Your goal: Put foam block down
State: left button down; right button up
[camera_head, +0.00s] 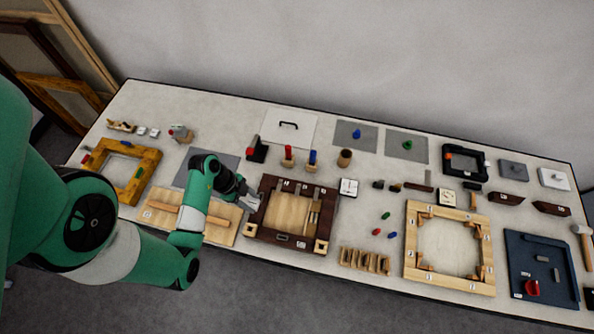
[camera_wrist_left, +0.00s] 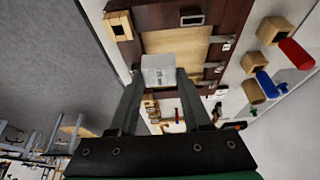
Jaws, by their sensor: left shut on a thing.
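The foam block (camera_wrist_left: 158,70) is a small pale grey block with dark marks on its face. It sits between the fingertips of my left gripper (camera_wrist_left: 155,80) in the left wrist view. My left gripper (camera_head: 247,198) is shut on it. In the head view the gripper is at the left edge of the dark brown wooden tray (camera_head: 263,233), and the block (camera_head: 249,203) shows as a small pale patch at its tip. I cannot tell whether the block touches the tray. My right gripper is not in view.
A light wooden board (camera_head: 160,214) with a crossbar lies left of the tray. Red and blue pegs in wooden holders (camera_head: 289,158) stand behind it. A row of small wooden slots (camera_head: 364,260) is to its right. A light wooden frame (camera_head: 448,282) lies farther right.

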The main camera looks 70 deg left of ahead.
pick_arm(q)
jog(key=shift+s+a, duration=0.2)
jog(key=shift+a, duration=0.25)
jog(key=w+d+f+b, duration=0.1)
jog(key=w+f, duration=0.2)
jog(key=w, duration=0.1)
jog(key=w+d+f+b, duration=0.1)
jog(key=w+d+f, duration=0.1)
jog(key=w+f, duration=0.1)
jog(key=w+d+f+b, duration=0.1)
jog(key=w+f, duration=0.2)
jog(key=w, duration=0.3)
jog(key=shift+d+f+b, duration=0.25)
jog(key=shift+d+b, duration=0.05)
jog(key=shift+b, duration=0.05)
jog(key=shift+w+d+f+b, duration=0.1)
jog(key=shift+f+b, duration=0.7)
jog(key=shift+f, duration=0.95)
jog(key=shift+f, duration=0.1)
jog(key=shift+c, duration=1.8)
grip_release()
